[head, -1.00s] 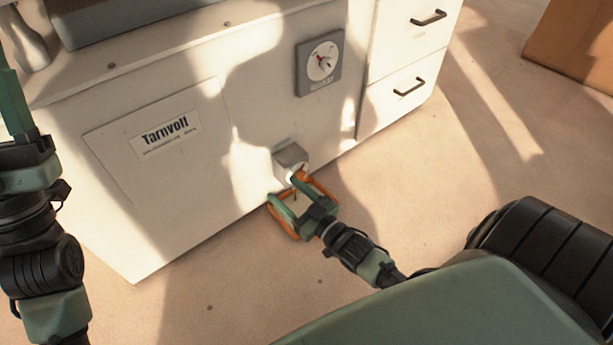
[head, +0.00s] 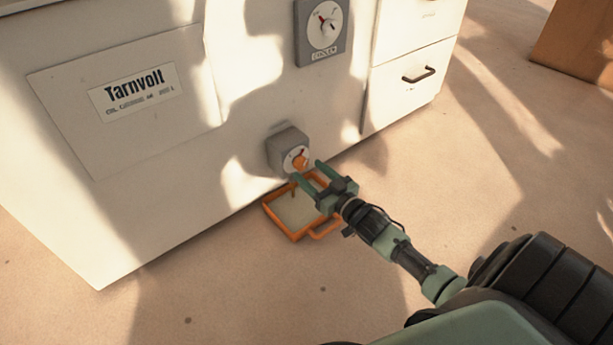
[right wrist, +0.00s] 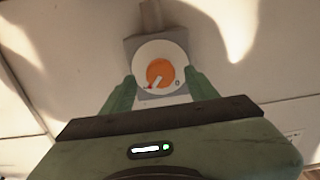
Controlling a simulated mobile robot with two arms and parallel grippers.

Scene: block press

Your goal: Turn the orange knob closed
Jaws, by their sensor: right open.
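The orange knob (head: 301,161) sits on a white round dial at the front of a small grey box (head: 287,146), low on the white cabinet. In the right wrist view the knob (right wrist: 158,70) is centred, its pale pointer line slanting to the lower left towards a red mark. A "0" is printed at the dial's lower right. My right gripper (head: 308,172) is open, with its fingertips just in front of the dial. In the wrist view its fingers (right wrist: 160,95) stand on either side of the dial; contact is not clear. My left gripper is out of view.
An orange-rimmed tray (head: 288,232) with a handle lies on the floor below the knob, under my right gripper. A grey gauge (head: 318,50) is mounted above. Drawers with dark handles (head: 418,76) are at right. A brown box (head: 575,50) stands far right; floor between is clear.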

